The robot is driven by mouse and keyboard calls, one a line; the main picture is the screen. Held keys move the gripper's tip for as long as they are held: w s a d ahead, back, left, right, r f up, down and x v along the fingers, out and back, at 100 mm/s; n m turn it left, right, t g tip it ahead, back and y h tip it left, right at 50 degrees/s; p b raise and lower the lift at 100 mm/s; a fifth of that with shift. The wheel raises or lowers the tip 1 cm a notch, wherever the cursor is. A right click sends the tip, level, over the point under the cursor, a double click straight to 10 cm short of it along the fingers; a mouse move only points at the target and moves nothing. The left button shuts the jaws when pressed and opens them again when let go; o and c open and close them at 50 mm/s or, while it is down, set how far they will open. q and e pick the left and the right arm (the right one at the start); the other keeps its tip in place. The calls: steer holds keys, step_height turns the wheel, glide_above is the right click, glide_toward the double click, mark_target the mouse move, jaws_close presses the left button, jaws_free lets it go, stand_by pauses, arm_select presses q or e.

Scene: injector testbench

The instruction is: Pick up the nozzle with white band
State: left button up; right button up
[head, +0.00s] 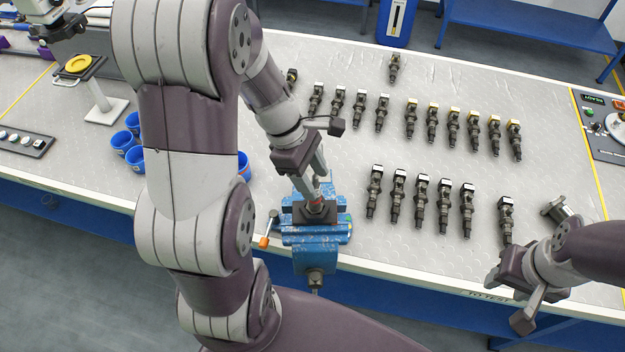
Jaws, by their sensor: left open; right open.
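Several dark nozzles stand out on the grey bench. White-topped nozzles form a front row, including one nozzle with a white band (421,187) and one at its right end (506,207). More white-topped nozzles (360,98) make up the left of the back row. My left gripper (312,190) is open, pointing down over the blue vise (318,238).
Yellow-topped nozzles (453,117) fill the back row's right. A lone nozzle (394,67) lies further back. Blue cups (123,141) stand at left, partly behind my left arm. A control panel (603,125) is at the right edge. Bench between the rows is clear.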

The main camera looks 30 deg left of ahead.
arm_select(q)
steer(key=shift+d, duration=0.25)
steer(key=c, duration=0.3)
steer(key=shift+d, duration=0.15)
jaws_close()
steer(key=shift+a, duration=0.2)
